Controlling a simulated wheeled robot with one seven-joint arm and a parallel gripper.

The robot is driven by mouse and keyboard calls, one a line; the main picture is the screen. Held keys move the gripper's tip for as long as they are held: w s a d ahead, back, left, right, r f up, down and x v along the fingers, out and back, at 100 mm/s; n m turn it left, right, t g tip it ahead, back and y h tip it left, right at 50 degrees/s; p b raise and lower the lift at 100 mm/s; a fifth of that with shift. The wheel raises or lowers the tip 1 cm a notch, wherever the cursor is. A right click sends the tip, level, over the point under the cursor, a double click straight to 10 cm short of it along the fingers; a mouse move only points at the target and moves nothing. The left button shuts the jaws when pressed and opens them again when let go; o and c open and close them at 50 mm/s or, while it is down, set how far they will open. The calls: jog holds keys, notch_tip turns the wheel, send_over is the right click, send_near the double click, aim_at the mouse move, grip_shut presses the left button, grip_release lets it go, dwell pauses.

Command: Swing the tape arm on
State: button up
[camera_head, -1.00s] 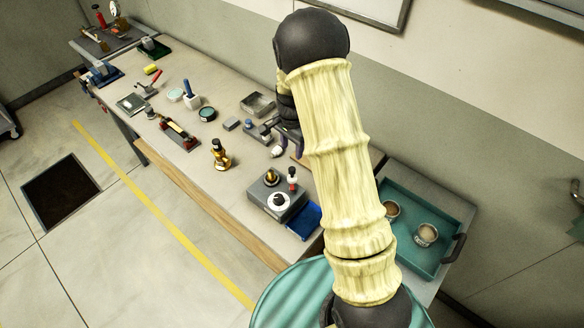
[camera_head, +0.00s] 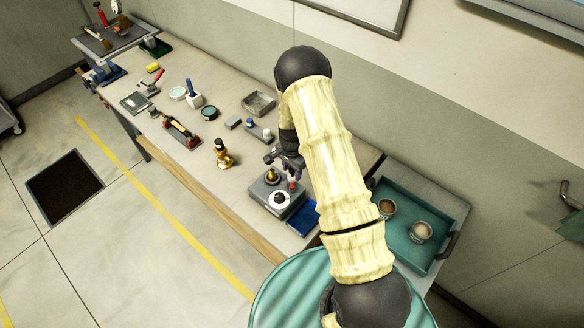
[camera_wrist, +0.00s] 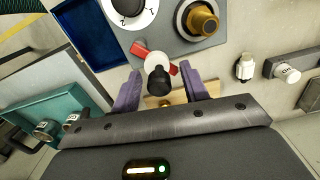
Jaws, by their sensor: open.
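A grey box (camera_head: 262,193) stands near the right end of the bench, with a white dial (camera_head: 279,201) and a brass knob (camera_head: 271,175). Its dial (camera_wrist: 131,10) and brass knob (camera_wrist: 198,19) also show in the wrist view. A small black-knobbed piece (camera_wrist: 158,82) with a white and red base sits at the box's edge; I cannot tell surely whether it is the tape arm. My gripper (camera_wrist: 163,88) is open, its purple fingers on either side of the black knob with gaps. A tan strip (camera_wrist: 178,97) lies below, partly hidden by my gripper.
A teal tray with cups (camera_head: 427,258) stands at the right. Bare bench lies left of the box.

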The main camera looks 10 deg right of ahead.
grip_shut()
jog(key=shift+b, duration=0.35)
jog(key=shift+w+a+n, duration=0.1)
jog(key=shift+n, duration=0.3)
jog(key=n+b, duration=0.2)
jog(key=a+n+b, duration=0.1)
jog(key=n+b, duration=0.1)
jog(key=shift+a+f, duration=0.1)
jog(key=shift+f, duration=0.05)
jog(key=n+b, duration=0.1)
jog(key=a+n+b, duration=0.1)
jog(key=n, duration=0.1)
jog(key=n+b, duration=0.1)
jog(key=n, duration=0.1)
jog(key=shift+s+a+b, duration=0.25)
jog(key=shift+s+b, duration=0.05)
jog(key=shift+s, duration=0.1)
jog(key=shift+r, duration=0.2)
grip_release()
